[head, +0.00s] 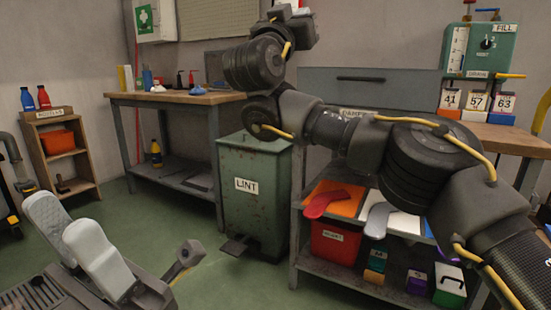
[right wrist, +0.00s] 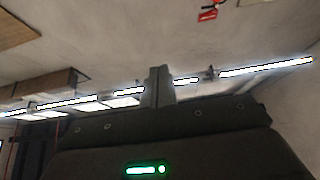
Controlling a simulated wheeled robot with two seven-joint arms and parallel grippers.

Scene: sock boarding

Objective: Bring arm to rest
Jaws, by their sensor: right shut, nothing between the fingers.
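My right arm (head: 400,150) comes in from the right in the head view. It crosses in front of the work table and folds upward, with its wrist (head: 292,30) near the top edge. The right gripper's fingers are not clear in that view. In the right wrist view my right gripper (right wrist: 159,78) points up at the ceiling, with its fingers together and nothing between them. My left gripper is in neither view.
Two pale sock boards (head: 97,252) stand on a machine at the lower left. A green lint bin (head: 253,205) stands below the arm. Right of it is a shelved table (head: 365,275) with a red bin, trays and socks. A wooden bench (head: 180,98) stands behind. Open floor (head: 215,285) lies in front.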

